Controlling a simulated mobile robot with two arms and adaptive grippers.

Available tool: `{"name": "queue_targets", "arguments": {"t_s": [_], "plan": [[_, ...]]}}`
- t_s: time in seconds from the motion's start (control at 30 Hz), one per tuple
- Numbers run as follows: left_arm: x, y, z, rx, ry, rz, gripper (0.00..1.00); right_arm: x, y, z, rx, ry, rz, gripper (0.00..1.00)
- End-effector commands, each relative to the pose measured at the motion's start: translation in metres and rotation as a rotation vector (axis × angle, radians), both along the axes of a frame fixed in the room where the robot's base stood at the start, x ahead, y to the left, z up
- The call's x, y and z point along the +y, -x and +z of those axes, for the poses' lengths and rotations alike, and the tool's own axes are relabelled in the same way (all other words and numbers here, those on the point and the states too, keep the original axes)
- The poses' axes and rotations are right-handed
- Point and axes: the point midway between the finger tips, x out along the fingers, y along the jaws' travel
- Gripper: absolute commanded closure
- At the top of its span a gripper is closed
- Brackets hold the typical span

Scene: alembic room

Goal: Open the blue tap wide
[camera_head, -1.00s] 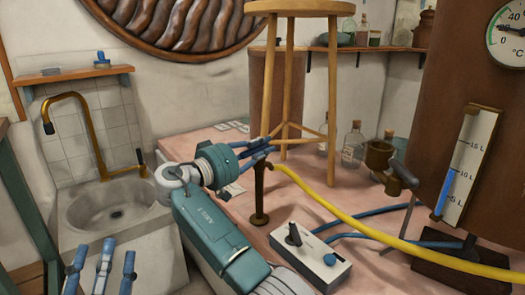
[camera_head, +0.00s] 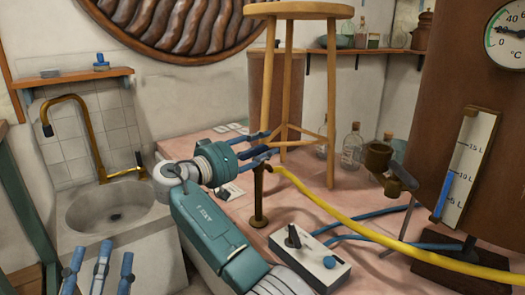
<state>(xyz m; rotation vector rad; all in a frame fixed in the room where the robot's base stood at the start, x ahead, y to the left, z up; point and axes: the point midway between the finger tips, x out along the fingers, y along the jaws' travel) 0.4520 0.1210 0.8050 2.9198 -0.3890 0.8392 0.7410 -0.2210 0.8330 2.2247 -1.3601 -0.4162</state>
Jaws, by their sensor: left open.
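A brass sink faucet (camera_head: 92,135) stands at the left, with a small dark-tipped lever (camera_head: 139,158) beside its base. A white box (camera_head: 309,258) on the pink table carries a black lever and a blue knob (camera_head: 330,262). A brass post (camera_head: 259,200) with a short spout head stands behind the box. I cannot tell for certain which is the blue tap. My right gripper (camera_head: 276,143) is open and empty, its blue fingers just above the post's head. My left gripper (camera_head: 100,262) is at the bottom left, fingers spread and empty, in front of the sink.
A yellow hose (camera_head: 340,213) crosses the table from near the post. Blue hoses (camera_head: 380,240) run from the box toward a brown boiler (camera_head: 450,100). A wooden stool (camera_head: 297,12) stands at the back.

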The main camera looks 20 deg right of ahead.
Motion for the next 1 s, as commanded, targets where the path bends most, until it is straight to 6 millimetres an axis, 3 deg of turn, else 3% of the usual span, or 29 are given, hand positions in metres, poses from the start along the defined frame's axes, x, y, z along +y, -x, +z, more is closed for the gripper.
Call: {"name": "queue_targets", "arguments": {"t_s": [0.2, 0.4, 0.6, 1.0], "plan": [[0.000, 0.000, 0.000, 0.000, 0.000, 0.000, 0.47, 0.000, 0.000, 0.044, -0.005, -0.002, 0.001, 0.67], [0.000, 0.000, 0.000, 0.000, 0.000, 0.000, 0.47, 0.000, 0.000, 0.075, 0.000, -0.002, 0.000, 0.67], [0.000, 0.000, 0.000, 0.000, 0.000, 0.000, 0.47, 0.000, 0.000, 0.087, 0.003, -0.003, 0.000, 0.67], [0.000, 0.000, 0.000, 0.000, 0.000, 0.000, 0.47, 0.000, 0.000, 0.087, 0.002, -0.002, 0.000, 0.67]]}}
